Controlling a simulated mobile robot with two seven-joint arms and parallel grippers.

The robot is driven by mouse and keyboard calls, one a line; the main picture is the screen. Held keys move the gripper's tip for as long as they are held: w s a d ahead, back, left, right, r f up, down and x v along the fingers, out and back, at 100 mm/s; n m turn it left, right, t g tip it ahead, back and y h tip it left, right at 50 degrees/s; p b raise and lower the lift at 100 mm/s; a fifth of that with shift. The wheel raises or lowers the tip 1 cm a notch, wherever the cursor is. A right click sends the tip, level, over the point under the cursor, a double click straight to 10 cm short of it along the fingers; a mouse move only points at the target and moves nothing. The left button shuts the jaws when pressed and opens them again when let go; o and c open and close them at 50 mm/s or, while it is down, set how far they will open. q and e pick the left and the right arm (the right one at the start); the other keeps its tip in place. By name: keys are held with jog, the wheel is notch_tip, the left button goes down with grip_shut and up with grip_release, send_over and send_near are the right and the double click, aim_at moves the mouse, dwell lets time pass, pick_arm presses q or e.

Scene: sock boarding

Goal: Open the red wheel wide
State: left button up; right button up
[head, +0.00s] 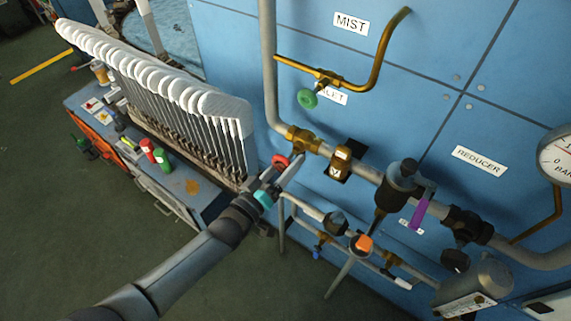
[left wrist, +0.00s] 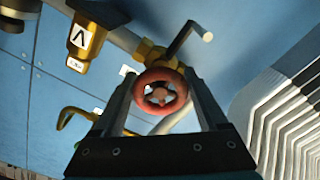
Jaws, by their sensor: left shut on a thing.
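The red wheel (head: 280,161) is a small round handwheel on a brass valve (head: 303,140) at the foot of the grey vertical pipe. My left gripper (head: 284,170) reaches it from below. In the left wrist view the red wheel (left wrist: 161,92) sits between the two fingers of my left gripper (left wrist: 160,100), one finger on each side, and the gripper is shut on it. Part of the wheel is hidden by the gripper in the head view. My right gripper is not in view.
A brass fitting with an arrow (head: 341,162) is right of the valve. A green wheel (head: 307,98) hangs above. A purple lever (head: 420,212) and an orange knob (head: 364,243) are to the right. A rack of white boards (head: 190,95) stands close on the left.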

pick_arm(q)
jog(key=shift+n, duration=1.1)
jog(key=o, duration=1.3)
jog(key=v, duration=1.5)
jog(key=shift+s+r, duration=0.15)
